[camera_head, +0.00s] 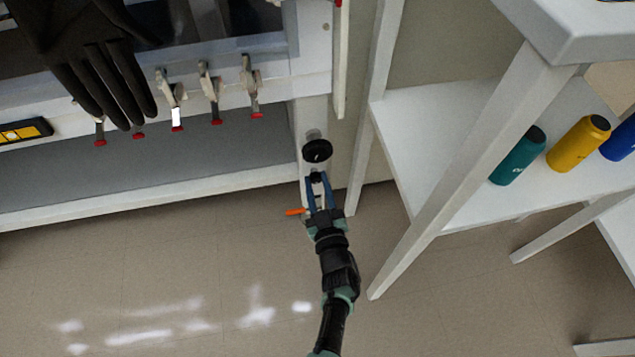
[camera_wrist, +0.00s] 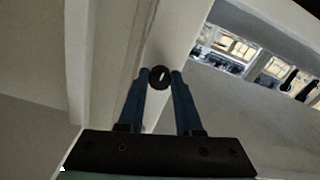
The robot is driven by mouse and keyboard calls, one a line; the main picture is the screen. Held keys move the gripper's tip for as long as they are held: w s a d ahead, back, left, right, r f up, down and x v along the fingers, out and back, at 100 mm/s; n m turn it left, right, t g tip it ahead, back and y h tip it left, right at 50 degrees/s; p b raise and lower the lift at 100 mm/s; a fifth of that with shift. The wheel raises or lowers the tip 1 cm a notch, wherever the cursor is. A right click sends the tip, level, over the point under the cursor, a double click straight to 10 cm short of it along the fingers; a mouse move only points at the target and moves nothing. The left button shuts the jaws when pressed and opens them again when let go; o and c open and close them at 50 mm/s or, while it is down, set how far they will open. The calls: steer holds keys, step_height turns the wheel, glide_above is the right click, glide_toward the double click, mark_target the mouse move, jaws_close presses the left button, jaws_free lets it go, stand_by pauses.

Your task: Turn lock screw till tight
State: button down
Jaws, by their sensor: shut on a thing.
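The lock screw appears as a small dark round head (camera_wrist: 159,77) with a pale line across it in the wrist view. It sits between the fingertips of my gripper (camera_wrist: 161,82), on or close to a pale post. In the head view, my gripper (camera_head: 317,179) reaches up to the post at the right end of the glovebox, its blue fingers closed around the small dark screw head (camera_head: 317,175). The fingers partly hide the screw. A larger black round knob (camera_head: 317,151) is just above the fingertips on the same post. How tight the screw is cannot be seen.
A white shelf frame (camera_head: 455,165) with teal (camera_head: 519,155), yellow (camera_head: 578,143) and blue bottles stands right. Several red-tipped clamps (camera_head: 213,95) and a black glove (camera_head: 108,85) are on the glovebox front. An orange piece (camera_head: 295,212) shows beside my gripper. The floor at lower left is clear.

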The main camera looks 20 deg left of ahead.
steer(key=c, duration=0.6)
jaws_free()
steer(key=p+v, duration=0.6)
steer(key=v, duration=0.7)
